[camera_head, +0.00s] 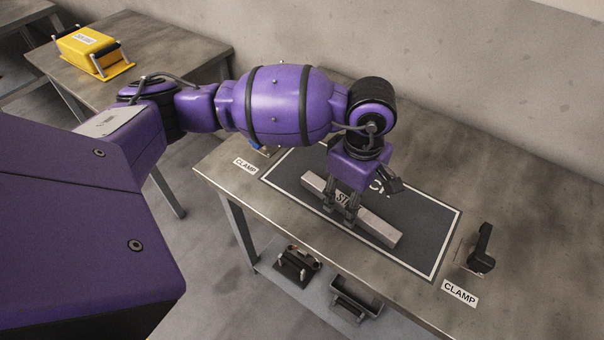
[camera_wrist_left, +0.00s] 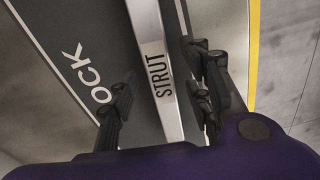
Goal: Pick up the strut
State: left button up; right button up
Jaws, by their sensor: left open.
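The strut (camera_head: 378,229) is a long pale grey bar with "STRUT" printed on it. It lies on a dark mat with a white border (camera_head: 420,233) on the metal table. My left gripper (camera_head: 341,214) points down over the strut's middle, fingers open. In the left wrist view the strut (camera_wrist_left: 151,50) runs between the open fingers of the left gripper (camera_wrist_left: 160,100), with a gap on each side. Part of the strut is hidden behind the fingers in the head view. My right gripper is not in view.
A black clamp (camera_head: 482,249) stands on the table (camera_head: 540,220) at the right, by a "CLAMP" label (camera_head: 460,293). Another label (camera_head: 245,166) is at the left end. Dark parts (camera_head: 297,265) sit on the lower shelf. A yellow block (camera_head: 88,50) is on another table.

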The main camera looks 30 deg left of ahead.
pick_arm(q)
jog(key=shift+f, duration=0.65)
grip_shut()
jog(key=shift+w, duration=0.1)
jog(key=shift+r, duration=0.15)
